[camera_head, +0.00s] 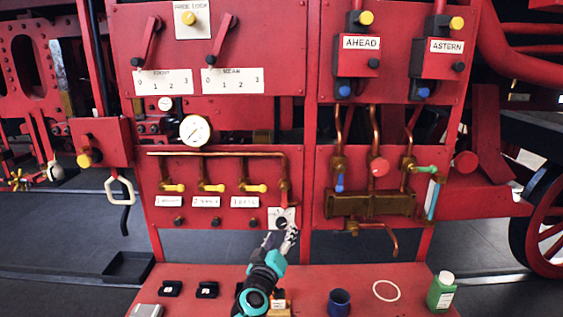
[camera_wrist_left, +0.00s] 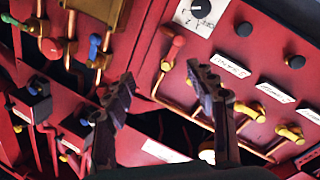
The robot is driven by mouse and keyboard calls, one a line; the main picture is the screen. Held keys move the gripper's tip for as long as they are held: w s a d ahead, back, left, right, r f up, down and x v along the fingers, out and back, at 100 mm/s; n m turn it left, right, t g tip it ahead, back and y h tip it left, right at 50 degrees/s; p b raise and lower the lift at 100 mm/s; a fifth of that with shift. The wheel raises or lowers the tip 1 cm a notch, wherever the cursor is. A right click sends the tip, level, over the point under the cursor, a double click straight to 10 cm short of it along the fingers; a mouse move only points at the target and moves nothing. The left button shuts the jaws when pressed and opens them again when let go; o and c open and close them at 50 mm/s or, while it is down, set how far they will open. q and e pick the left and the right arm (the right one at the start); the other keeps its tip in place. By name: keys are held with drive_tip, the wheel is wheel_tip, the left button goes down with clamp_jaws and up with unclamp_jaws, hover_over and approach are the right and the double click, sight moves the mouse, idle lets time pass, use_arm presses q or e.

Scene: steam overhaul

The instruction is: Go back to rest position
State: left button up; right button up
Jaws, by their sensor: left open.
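My left gripper (camera_head: 283,238) reaches up from the bottom middle of the head view, in front of the lower red panel. Its fingertips show just below the small white dial plate with a black knob (camera_head: 281,221). In the left wrist view the two dark fingers of the left gripper (camera_wrist_left: 160,82) stand wide apart with nothing between them. The dial knob (camera_wrist_left: 197,8) lies beyond the fingertips there, apart from them in the picture. The exact distance to the panel cannot be told. My right gripper shows in neither view.
The red bench (camera_head: 180,285) below holds a blue cup (camera_head: 340,301), a white ring (camera_head: 386,290), a green bottle (camera_head: 441,291) and small black boxes (camera_head: 207,289). Yellow-handled valves (camera_head: 212,187), a gauge (camera_head: 196,130) and a brass manifold (camera_head: 370,204) project from the panel.

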use_arm(q)
drive_tip(key=s+a+f+m+g+y, duration=0.1)
drive_tip(key=s+a+f+g, duration=0.2)
drive_tip(key=s, duration=0.7)
drive_tip(key=s+a+f+m+g+y, duration=0.2)
drive_tip(key=s+a+f+g, duration=0.2)
drive_tip(key=s+a+f, duration=0.3)
drive_tip(key=s+a+f+m+g+y, duration=0.1)
drive_tip(key=s+a+f+g, duration=0.2)
drive_tip(key=s, duration=1.2)
drive_tip(key=a+f, duration=0.2)
drive_tip(key=a, duration=0.2)
drive_tip(key=shift+a+f+g, duration=0.3)
drive_tip(key=shift+f, duration=0.1)
